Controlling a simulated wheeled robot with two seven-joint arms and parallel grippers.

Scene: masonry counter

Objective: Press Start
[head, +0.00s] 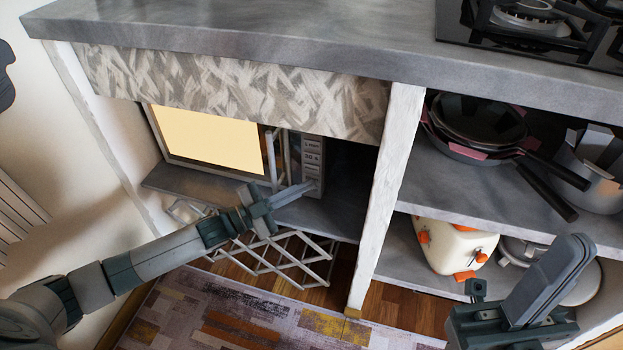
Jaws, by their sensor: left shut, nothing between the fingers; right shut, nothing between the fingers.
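A microwave (208,136) sits on the shelf inside the left cabinet bay, its window glowing pale yellow. Its control panel (312,160) is a narrow strip on the right with a column of light buttons; their lettering is too small to read surely. My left gripper (306,187) is shut and empty, its fingertips at the lower end of the panel. They cover part of the lowest buttons, and I cannot tell whether they touch. My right gripper (573,248) is shut and empty at the lower right, in front of the right shelves, far from the microwave.
A patterned panel (230,88) overhangs the microwave bay under the grey counter (330,45). A white post (385,190) stands right of it. A white lattice rack (285,262) is below the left gripper. Pans (475,135) and a cream toaster (455,245) fill the right shelves.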

